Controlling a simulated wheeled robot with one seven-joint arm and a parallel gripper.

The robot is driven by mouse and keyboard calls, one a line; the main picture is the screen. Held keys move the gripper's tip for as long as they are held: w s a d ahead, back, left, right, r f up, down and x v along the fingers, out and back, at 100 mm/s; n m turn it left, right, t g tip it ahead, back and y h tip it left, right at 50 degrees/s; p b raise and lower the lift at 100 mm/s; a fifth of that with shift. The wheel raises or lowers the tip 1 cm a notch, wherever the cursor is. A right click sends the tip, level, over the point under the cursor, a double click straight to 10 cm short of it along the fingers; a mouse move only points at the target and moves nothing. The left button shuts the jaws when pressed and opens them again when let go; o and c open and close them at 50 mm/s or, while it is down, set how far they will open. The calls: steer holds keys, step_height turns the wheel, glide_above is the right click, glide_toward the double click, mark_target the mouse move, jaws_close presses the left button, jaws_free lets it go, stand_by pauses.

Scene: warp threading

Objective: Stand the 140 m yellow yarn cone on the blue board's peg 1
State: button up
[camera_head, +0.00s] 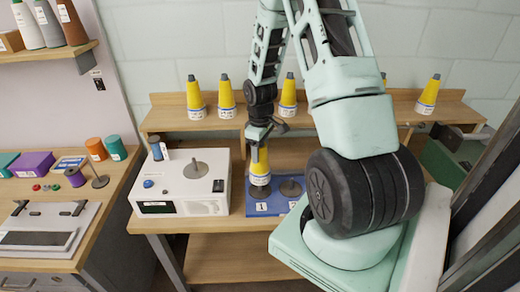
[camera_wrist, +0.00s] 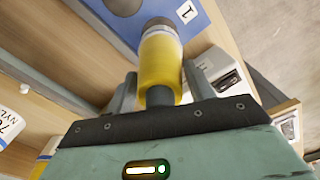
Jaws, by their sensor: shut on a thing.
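My gripper (camera_head: 259,144) points down over the blue board (camera_head: 262,209) and is shut on a yellow yarn cone (camera_head: 258,163). The cone is upright, wide end down, directly above the grey disc of peg 1 (camera_head: 259,191), beside the label "1". I cannot tell whether its base rests on the disc or is slightly above it. In the wrist view, the cone (camera_wrist: 160,62) is between the fingers of my gripper (camera_wrist: 160,92), its dark tip towards the palm. The peg 2 disc (camera_head: 290,188) is bare. The held cone's length label is not readable.
Several other yellow cones (camera_head: 226,97) stand on the raised wooden shelf (camera_head: 168,118) behind. A white scale-like device (camera_head: 182,186) stands close left of the board. A side bench at left holds a purple box (camera_head: 35,164) and coloured spools. My arm covers the board's right part.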

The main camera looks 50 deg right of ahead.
steer(key=shift+f+b, duration=1.45)
steer(key=shift+f, duration=1)
steer(key=shift+f+b, duration=0.4)
steer(key=shift+f, duration=0.25)
steer(key=o, duration=1.5)
step_height(320, 180, up, 17)
steer(key=shift+r+b, duration=0.2)
steer(key=shift+b, duration=0.7)
